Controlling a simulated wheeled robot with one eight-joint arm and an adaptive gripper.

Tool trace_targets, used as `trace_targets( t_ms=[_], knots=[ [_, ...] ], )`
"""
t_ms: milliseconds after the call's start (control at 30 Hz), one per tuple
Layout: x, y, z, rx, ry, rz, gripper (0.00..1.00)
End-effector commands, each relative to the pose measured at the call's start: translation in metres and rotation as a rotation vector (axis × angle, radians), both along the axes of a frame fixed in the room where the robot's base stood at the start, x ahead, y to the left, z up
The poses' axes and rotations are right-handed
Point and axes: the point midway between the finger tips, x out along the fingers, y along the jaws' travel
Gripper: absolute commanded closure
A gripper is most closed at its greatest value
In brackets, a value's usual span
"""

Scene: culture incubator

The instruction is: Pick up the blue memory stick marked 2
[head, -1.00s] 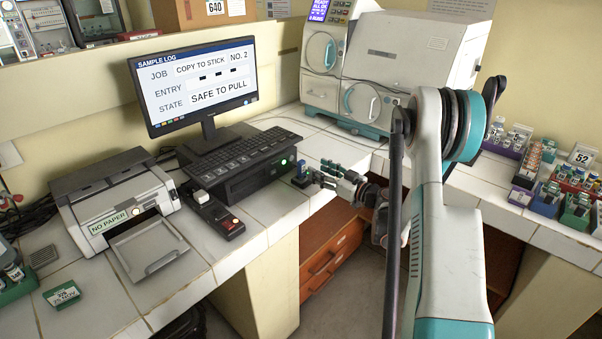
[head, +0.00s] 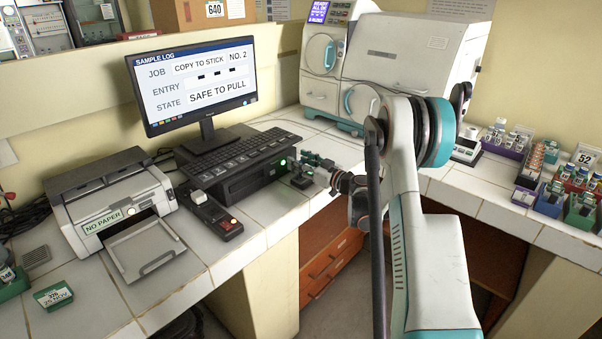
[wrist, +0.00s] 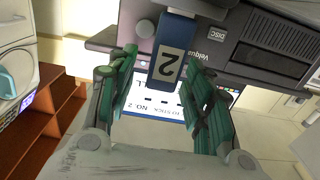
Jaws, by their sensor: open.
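The blue memory stick (wrist: 177,28) shows in the wrist view with a white label marked 2, hanging down from the top of the picture by the front of the dark computer case (wrist: 270,38). My gripper (wrist: 168,85) is open, with one green finger on each side of the stick's labelled end. I cannot tell whether either finger touches it. In the head view my gripper (head: 308,168) is at the front of the computer case (head: 255,178), and the stick is hard to make out there. The monitor (head: 193,88) reads "COPY TO STICK NO. 2" and "SAFE TO PULL".
A keyboard (head: 240,152) lies on the case. A small dark box with a lit button (head: 222,222) and a printer (head: 112,215) stand to the left. A white machine (head: 410,60) stands behind my arm. Racks of vials (head: 575,190) are at the right.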

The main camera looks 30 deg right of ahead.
Motion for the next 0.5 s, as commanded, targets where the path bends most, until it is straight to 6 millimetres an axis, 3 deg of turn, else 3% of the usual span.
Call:
trace_targets(
  t_ms=[67, 233, 500],
  knots=[
    [-0.0003, -0.0001, 0.0003, 0.000, 0.000, 0.000, 0.53],
    [-0.0004, 0.0000, 0.0002, 0.000, 0.000, 0.000, 0.92],
    [-0.0005, -0.0001, 0.0002, 0.000, 0.000, 0.000, 0.95]
  ],
)
